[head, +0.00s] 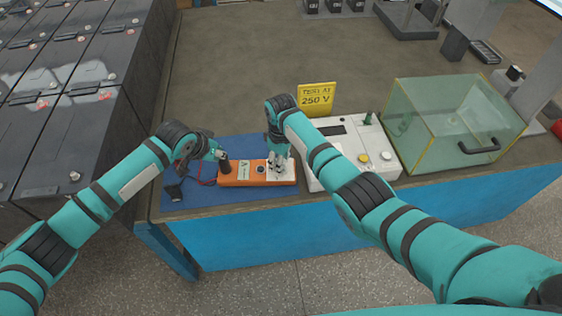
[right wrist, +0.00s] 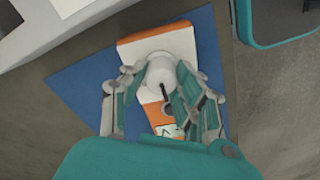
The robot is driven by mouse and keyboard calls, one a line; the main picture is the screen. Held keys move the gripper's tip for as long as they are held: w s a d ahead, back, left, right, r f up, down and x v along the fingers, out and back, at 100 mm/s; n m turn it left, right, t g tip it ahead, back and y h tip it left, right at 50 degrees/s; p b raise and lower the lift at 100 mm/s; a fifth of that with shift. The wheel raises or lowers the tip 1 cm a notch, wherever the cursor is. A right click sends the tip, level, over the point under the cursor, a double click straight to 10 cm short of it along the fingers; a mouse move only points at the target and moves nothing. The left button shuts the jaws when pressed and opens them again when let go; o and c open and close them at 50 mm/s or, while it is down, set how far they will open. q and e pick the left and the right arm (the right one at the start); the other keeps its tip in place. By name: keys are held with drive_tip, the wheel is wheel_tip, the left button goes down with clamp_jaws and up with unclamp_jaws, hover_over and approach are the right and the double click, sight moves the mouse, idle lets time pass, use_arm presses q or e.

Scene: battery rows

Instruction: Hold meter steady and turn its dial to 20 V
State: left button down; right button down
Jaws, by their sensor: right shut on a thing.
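The orange meter (head: 257,175) lies on a blue mat (head: 230,200) at the bench's front edge. It also shows in the right wrist view (right wrist: 129,50), with a white face plate and a large pale round dial (right wrist: 160,70). My right gripper (head: 278,163) comes down over the meter's right part. In the right wrist view my right gripper (right wrist: 158,88) is shut on the dial, one finger on each side. The dial's scale is too small to read. My left gripper (head: 220,158) is at the meter's left end, beside a dark upright cylinder (head: 224,170); its jaws are unclear.
A yellow sign reading 250 V (head: 316,98) stands behind a white instrument box (head: 350,150) right of the meter. A clear glass case (head: 450,125) stands farther right. A red lead (head: 204,183) and a black piece (head: 175,192) lie on the mat's left.

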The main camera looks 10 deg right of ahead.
drive_tip(key=m, duration=0.6)
drive_tip(key=shift+m, duration=0.3)
use_arm(q)
drive_tip(key=shift+s, duration=0.1)
use_arm(e)
drive_tip(key=m, duration=0.5)
drive_tip(key=shift+a, duration=0.1)
use_arm(q)
drive_tip(key=shift+d+f, duration=0.1)
use_arm(e)
drive_tip(key=shift+m, duration=0.4)
drive_tip(key=c, duration=1)
unclamp_jaws()
wheel_tip(320, 180, up, 12)
drive_tip(key=shift+r, duration=0.1)
